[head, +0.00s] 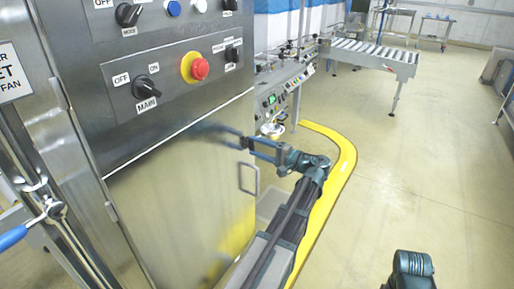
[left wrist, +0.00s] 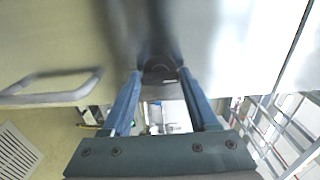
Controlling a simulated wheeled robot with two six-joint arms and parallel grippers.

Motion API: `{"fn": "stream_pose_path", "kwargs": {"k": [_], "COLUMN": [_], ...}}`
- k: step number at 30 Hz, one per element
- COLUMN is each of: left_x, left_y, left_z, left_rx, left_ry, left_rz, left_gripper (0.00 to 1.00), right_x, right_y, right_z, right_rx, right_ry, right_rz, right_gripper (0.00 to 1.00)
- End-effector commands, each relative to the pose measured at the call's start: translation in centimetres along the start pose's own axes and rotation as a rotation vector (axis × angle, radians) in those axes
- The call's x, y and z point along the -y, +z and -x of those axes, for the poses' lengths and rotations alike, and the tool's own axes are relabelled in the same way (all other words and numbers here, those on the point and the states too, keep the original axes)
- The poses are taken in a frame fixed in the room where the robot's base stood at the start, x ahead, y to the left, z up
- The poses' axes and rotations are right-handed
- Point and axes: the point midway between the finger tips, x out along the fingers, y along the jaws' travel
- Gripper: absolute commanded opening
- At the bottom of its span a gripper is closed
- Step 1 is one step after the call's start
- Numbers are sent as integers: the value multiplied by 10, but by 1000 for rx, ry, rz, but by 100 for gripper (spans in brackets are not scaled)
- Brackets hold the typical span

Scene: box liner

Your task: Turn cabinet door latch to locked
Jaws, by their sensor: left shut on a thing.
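The cabinet door (head: 170,195) is a shiny metal panel below the switch panel, with a pull handle (head: 249,179) near its right edge. The handle also shows in the left wrist view (left wrist: 50,88). My left gripper (head: 246,143) is at the door's upper right edge, above the handle. Its fingers are shut on a small dark latch (left wrist: 160,72), seen between the fingertips in the left wrist view. The fingers mostly hide the latch in the head view, and I cannot tell which way it is turned.
The panel above the door carries a MAIN switch (head: 145,87) and a red emergency stop (head: 200,68) on yellow. A blue-handled lever (head: 14,237) is at the far left. A roller conveyor (head: 370,55) stands behind. The floor to the right is clear.

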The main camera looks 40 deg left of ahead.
Motion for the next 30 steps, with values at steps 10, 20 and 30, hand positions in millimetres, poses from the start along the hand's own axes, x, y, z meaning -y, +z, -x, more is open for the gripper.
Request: {"fn": "stream_pose_path", "kwargs": {"k": [10,20,30], "left_x": [0,0,0], "left_y": [0,-1,-1], "left_z": [0,19,92], "left_rx": [1,-3,-4], "left_ry": [1,1,1], "left_rz": [1,0,0], "left_gripper": [90,90,90], "right_x": [0,0,0], "right_y": [0,0,0], "right_z": [0,0,0], "right_rx": [0,0,0], "right_ry": [0,0,0], "right_rz": [0,0,0], "right_gripper": [0,0,0]}}
